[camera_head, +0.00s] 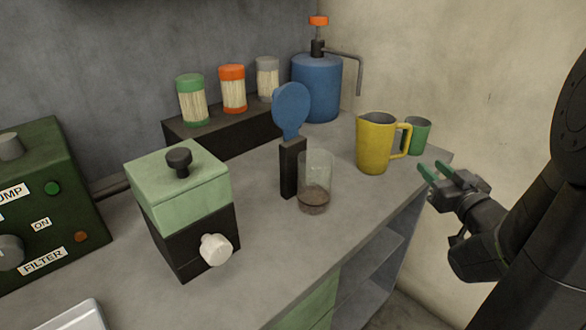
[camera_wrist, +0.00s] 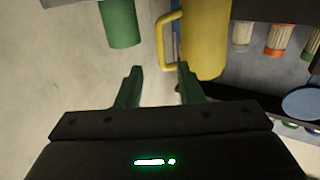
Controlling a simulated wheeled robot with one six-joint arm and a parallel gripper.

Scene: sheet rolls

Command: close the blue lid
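The blue lid (camera_head: 291,108) is a round disc standing upright on a black post (camera_head: 292,168), raised open beside a clear glass jar (camera_head: 316,170) with brown contents at the bottom. In the wrist view a blue disc (camera_wrist: 302,104), apparently the lid, shows at the right edge. My gripper (camera_head: 436,170) is right of the counter's edge, well to the right of the lid. It is open and empty, with its green fingers apart in the wrist view (camera_wrist: 159,67).
A green-topped box (camera_head: 180,185) is left of the jar. A blue tank (camera_head: 316,90) and several lidded jars stand behind. The counter front is clear.

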